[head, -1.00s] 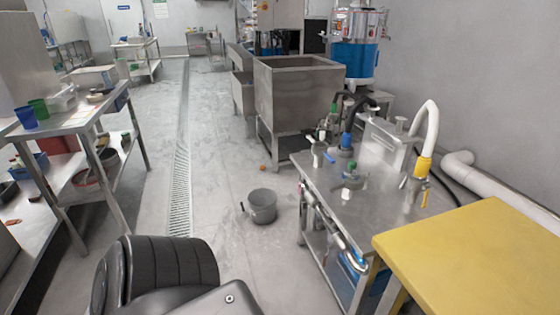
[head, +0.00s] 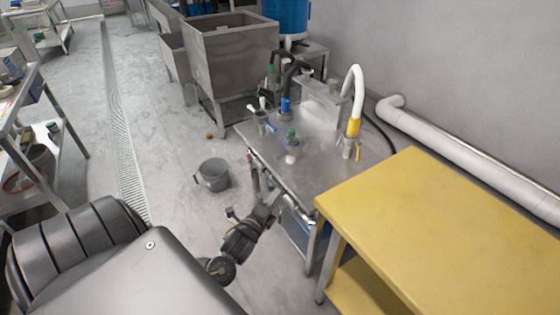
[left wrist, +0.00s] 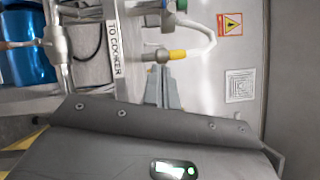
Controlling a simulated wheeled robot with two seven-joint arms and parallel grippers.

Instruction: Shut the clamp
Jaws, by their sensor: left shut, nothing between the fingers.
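My left gripper (head: 273,201) is at the near-left edge of the steel table (head: 318,178), close to the pipework on its side. In the left wrist view its two fingers (left wrist: 163,84) are together and hold nothing. A yellow fitting (head: 353,127) on a white hose (head: 359,88) stands on the table. A yellow-ended white pipe (left wrist: 178,55) shows just past the fingertips in the left wrist view; I cannot tell which part is the clamp or whether it is open. My right gripper is out of view.
Blue-topped (head: 286,104) and green-topped (head: 292,134) fittings stand on the steel table. A yellow table (head: 440,215) is close on the right. A grey bucket (head: 214,178) stands on the floor to the left. A "TO COOKER" label (left wrist: 113,48) shows in the left wrist view.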

